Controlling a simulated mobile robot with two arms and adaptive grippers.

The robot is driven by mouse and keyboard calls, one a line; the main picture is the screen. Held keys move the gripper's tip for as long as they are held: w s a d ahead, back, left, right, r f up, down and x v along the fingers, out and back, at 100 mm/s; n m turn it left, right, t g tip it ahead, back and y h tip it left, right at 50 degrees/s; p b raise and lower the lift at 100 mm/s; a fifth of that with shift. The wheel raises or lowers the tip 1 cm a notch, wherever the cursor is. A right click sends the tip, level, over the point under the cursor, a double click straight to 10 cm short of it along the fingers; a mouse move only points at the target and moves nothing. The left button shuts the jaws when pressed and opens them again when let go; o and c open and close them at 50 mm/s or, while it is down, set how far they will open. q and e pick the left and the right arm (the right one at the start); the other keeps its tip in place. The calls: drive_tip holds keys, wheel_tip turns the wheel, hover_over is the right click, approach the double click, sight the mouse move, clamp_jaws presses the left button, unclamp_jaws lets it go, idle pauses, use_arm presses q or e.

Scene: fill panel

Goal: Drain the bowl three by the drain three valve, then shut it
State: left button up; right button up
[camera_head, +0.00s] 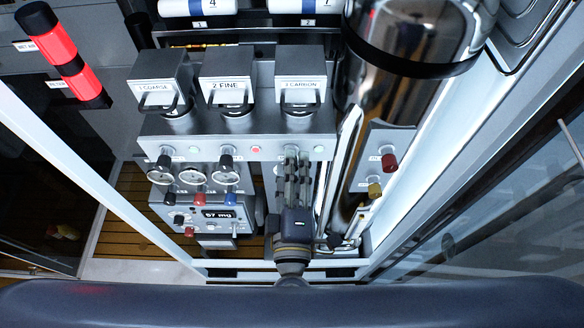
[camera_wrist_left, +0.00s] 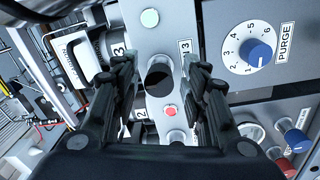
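Three filter housings stand on the grey panel in the head view; the right one, labelled 3 CARBON (camera_head: 300,92), appears to be bowl three. My left gripper (camera_head: 291,158) is at the panel below it, covering the spot in line with two black knobs to the left. In the left wrist view my left gripper (camera_wrist_left: 161,75) is open, its fingers on either side of a dark round knob (camera_wrist_left: 160,80), apparently the drain three valve. A label ending in 3 is beside it. I cannot tell whether the fingers touch it. My right gripper is not in view.
A red button (camera_wrist_left: 170,111) lies close to the dark knob. A blue PURGE dial (camera_wrist_left: 257,54) is right of the fingers. Gauges (camera_head: 194,176) and a 57 mg display (camera_head: 217,212) are left of my gripper. A shiny cylinder (camera_head: 405,40) stands to the right.

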use_arm(q)
drive_tip(key=s, duration=1.2)
drive_tip(key=shift+f, duration=0.25)
